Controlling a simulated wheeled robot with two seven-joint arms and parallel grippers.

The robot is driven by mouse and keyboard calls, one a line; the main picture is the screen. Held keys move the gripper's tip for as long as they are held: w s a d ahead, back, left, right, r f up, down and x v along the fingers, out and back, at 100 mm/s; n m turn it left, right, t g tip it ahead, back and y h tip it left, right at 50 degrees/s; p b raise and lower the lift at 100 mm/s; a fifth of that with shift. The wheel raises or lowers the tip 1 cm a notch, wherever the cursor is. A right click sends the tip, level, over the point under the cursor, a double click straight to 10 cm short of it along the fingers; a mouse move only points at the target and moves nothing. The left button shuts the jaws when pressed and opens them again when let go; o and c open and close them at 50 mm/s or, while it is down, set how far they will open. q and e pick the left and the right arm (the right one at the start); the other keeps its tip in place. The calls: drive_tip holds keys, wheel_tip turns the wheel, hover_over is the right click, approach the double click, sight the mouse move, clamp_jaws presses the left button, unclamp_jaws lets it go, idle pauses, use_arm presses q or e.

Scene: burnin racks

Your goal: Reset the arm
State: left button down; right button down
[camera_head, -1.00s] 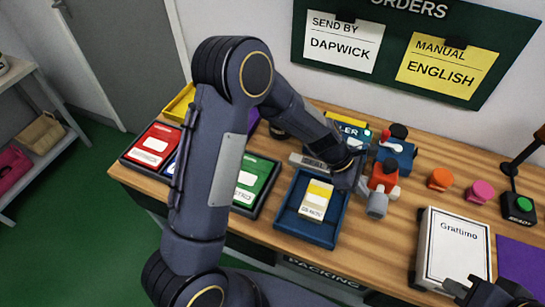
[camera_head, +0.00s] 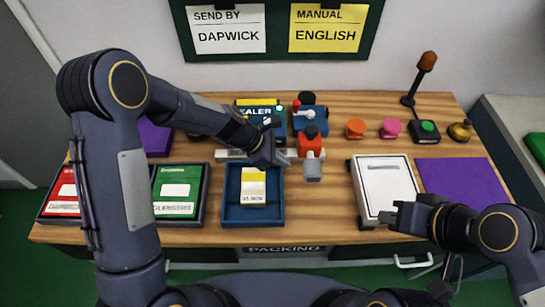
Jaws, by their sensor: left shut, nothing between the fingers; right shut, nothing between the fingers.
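My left arm reaches in from the left over the table. Its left gripper (camera_head: 271,148) is shut and empty, just behind the blue tray (camera_head: 231,213) and beside the red and grey hand tool (camera_head: 311,158). A small white and yellow box (camera_head: 253,192) lies in the blue tray, below the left gripper in the picture. My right gripper (camera_head: 390,217) is shut and empty at the front edge of the white framed pad (camera_head: 384,190). The exact fingertips of both grippers are hard to make out.
A green case (camera_head: 179,190) and a red case (camera_head: 64,195) lie on the left, partly behind my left arm. A blue sealer (camera_head: 258,112) stands behind. Orange (camera_head: 355,128) and pink (camera_head: 391,128) knobs, a green button box (camera_head: 426,131) and a purple mat (camera_head: 461,187) lie right.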

use_arm(q)
drive_tip(key=s+a+r+m+t, duration=0.1)
drive_tip(key=s+a+r+m, duration=0.35)
drive_tip(key=a+r, duration=0.85)
drive_tip(key=s+a+r+m+t+y, duration=0.2)
drive_tip(key=s+a+m, duration=0.2)
drive_tip(key=s, duration=0.6)
drive_tip(key=s+a+r+m+t+y, duration=0.2)
drive_tip(key=s+a+m, duration=0.2)
drive_tip(key=s+m, duration=0.4)
drive_tip(key=shift+s+a+b, duration=0.3)
drive_tip(key=shift+s+a, duration=0.05)
drive_tip(key=shift+s, duration=0.5)
